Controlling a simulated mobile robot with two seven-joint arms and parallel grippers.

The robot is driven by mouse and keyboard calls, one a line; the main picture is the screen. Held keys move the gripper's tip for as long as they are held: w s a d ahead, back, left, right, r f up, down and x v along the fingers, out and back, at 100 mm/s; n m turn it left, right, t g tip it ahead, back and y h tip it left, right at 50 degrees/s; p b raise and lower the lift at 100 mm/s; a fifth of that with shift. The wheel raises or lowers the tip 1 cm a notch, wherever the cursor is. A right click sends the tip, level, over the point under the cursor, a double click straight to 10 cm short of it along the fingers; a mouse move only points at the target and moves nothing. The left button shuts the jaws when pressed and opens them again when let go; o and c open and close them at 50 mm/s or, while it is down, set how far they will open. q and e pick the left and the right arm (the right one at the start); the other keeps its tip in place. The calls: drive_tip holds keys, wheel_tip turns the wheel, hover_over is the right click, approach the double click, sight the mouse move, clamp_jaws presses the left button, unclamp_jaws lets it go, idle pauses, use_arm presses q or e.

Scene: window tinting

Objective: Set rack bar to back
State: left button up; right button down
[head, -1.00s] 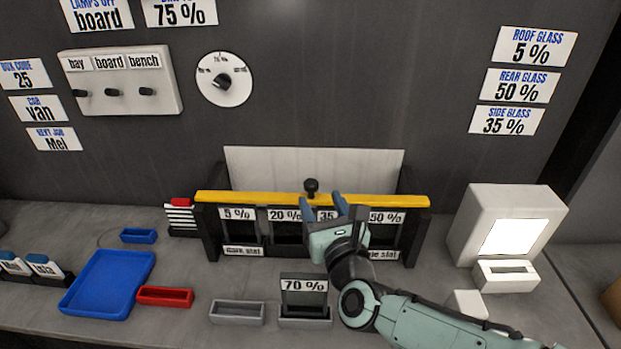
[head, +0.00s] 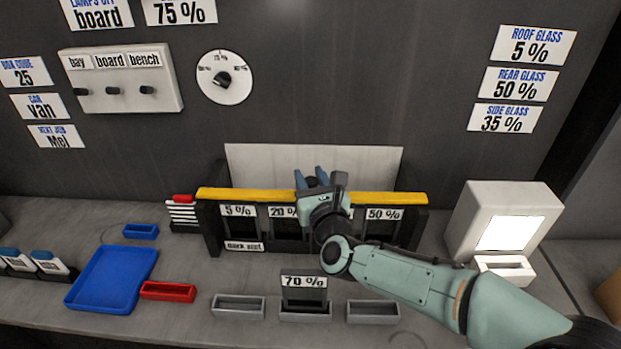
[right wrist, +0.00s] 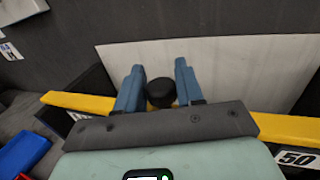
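The yellow rack bar (head: 385,198) lies across the front top of the dark rack, above slots labelled 5 %, 20 % and 50 %. A black knob (right wrist: 160,92) stands on the bar. My right gripper (head: 311,174) is over the middle of the bar, and its blue fingers (right wrist: 156,78) are spread, one on each side of the knob. In the right wrist view a gap shows between the knob and the fingers. In the head view the gripper mostly hides the knob and the 35 % label. My left gripper is not in view.
A white panel (head: 250,165) rises behind the bar. A 70 % film piece (head: 304,288) stands in a grey holder in front of the rack. A blue tray (head: 112,279) and red holder (head: 168,292) are left, a white lit box (head: 510,215) right.

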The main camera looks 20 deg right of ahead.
use_arm(q)
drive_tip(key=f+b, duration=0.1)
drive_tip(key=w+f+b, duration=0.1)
drive_tip(key=b, duration=0.1)
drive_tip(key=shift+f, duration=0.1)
use_arm(e)
drive_tip(key=w+d, duration=0.1)
drive_tip(key=w, duration=0.1)
drive_tip(key=w+d, duration=0.1)
drive_tip(key=w, duration=0.2)
drive_tip(key=w+d, duration=0.2)
drive_tip(key=shift+w+r, duration=0.15)
drive_tip(key=shift+w, duration=0.2)
drive_tip(key=c, duration=1.1)
unclamp_jaws()
drive_tip(key=o, duration=0.3)
drive_tip(key=shift+w, duration=0.25)
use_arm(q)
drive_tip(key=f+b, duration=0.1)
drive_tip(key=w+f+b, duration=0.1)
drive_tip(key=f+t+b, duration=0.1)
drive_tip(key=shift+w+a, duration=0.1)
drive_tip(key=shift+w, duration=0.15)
use_arm(e)
drive_tip(key=s, duration=0.4)
drive_tip(key=s+a, duration=0.1)
drive_tip(key=s, duration=0.4)
drive_tip(key=s+a, duration=0.1)
drive_tip(key=s, duration=0.3)
drive_tip(key=shift+s, duration=0.2)
